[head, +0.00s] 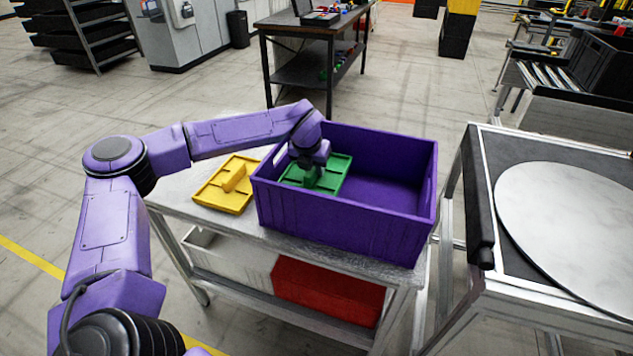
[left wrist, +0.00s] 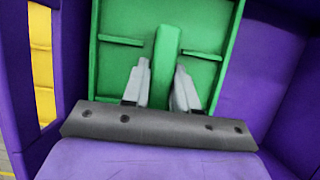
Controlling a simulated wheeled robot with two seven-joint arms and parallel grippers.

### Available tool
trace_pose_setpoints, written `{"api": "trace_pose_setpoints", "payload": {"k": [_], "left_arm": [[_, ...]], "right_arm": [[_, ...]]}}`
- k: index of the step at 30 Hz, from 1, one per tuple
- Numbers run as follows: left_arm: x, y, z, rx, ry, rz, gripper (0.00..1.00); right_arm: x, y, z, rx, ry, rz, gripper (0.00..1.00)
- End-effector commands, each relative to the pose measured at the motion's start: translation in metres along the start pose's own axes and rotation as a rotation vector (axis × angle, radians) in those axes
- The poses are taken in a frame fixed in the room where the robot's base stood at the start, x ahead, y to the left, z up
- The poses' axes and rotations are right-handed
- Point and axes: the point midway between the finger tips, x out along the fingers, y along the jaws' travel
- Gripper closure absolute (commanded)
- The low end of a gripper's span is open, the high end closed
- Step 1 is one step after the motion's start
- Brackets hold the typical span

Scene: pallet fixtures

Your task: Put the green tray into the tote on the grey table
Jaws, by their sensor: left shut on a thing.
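The green tray (head: 331,175) is inside the purple tote (head: 345,230), in its left part, on the grey table (head: 225,229). My left gripper (head: 312,180) reaches down into the tote and is shut on the tray's raised middle handle. In the left wrist view the two fingers (left wrist: 160,85) sit on both sides of the green handle, and the tray (left wrist: 212,45) spreads out beyond them. I cannot tell whether the tray touches the tote floor. My right gripper is not in view.
A yellow tray (head: 226,184) lies on the table just left of the tote. A white bin (head: 228,264) and a red bin (head: 327,291) stand on the shelf below. A stand with a round pale disc (head: 570,230) is at the right. The tote's right half is empty.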

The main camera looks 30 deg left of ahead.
Motion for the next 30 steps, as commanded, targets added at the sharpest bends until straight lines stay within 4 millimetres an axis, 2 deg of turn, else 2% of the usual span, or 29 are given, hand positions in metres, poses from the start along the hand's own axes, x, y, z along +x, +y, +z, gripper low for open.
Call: {"api": "trace_pose_setpoints", "payload": {"k": [12,18,19,21,30], "left_arm": [[0.054,-0.001,-0.022,0.001,0.000,-0.001,1.00],[0.056,-0.002,-0.022,0.002,-0.002,-0.002,1.00],[0.057,-0.002,-0.023,0.002,-0.001,-0.002,0.66],[0.057,-0.002,-0.023,0.002,-0.001,-0.002,0.47],[0.054,-0.002,-0.022,0.001,-0.002,-0.002,0.47]], "right_arm": [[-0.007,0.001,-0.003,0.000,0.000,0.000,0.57],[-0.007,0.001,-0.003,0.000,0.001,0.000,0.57],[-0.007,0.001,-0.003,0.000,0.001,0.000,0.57],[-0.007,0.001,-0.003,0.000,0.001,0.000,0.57],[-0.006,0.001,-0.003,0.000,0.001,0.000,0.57]]}}
